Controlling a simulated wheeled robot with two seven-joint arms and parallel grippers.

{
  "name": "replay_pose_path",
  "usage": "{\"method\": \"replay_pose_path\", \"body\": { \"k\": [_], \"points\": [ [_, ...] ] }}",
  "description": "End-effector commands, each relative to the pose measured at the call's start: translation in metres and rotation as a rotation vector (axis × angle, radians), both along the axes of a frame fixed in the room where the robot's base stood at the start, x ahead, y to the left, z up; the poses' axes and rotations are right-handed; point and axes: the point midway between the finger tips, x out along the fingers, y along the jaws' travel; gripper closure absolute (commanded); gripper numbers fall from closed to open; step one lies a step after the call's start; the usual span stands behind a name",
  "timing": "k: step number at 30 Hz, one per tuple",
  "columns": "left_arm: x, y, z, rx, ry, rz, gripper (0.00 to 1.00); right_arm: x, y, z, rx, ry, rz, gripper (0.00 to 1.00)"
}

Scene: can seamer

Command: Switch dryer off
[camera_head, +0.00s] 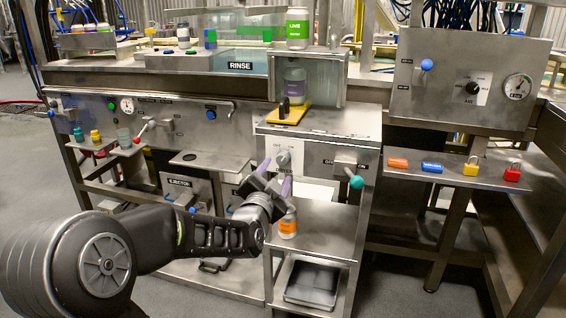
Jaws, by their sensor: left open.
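A rotary knob (283,159) sits on a pale plate on the front of the middle steel cabinet (330,150). I take it for the dryer switch, but its label is mostly hidden and its setting is too small to read. My left gripper (276,177) is open, just below and in front of the knob, with its two purple fingertips pointing up toward it. One finger is left of the knob and one is below it. I cannot tell whether they touch it. My right gripper is not in view.
A teal-ended lever (356,182) stands right of the knob. An orange-labelled can (288,223) is on the shelf below, close to my gripper. A yellow slide (289,113) lies above. The right panel has an air knob (473,89) and gauge; padlocks (512,172) lie on the right shelf.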

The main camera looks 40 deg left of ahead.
Motion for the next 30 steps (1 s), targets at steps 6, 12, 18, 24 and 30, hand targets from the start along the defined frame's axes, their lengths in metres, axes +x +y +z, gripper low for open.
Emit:
{"method": "replay_pose_path", "body": {
  "k": [6, 12, 18, 24, 30],
  "points": [
    [0.024, 0.009, -0.002, -0.001, 0.001, 0.0, 0.46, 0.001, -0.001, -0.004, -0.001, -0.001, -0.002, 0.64],
    [0.052, 0.022, -0.002, -0.001, 0.001, 0.0, 0.46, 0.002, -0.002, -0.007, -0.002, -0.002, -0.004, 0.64],
    [0.068, 0.028, -0.001, -0.001, 0.001, 0.0, 0.46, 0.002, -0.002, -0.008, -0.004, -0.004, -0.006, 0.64],
    [0.069, 0.028, -0.001, -0.001, 0.001, 0.0, 0.46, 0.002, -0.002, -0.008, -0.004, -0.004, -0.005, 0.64],
    [0.069, 0.028, 0.0, -0.001, 0.001, 0.0, 0.57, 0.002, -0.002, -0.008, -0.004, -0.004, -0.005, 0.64]
  ]
}}
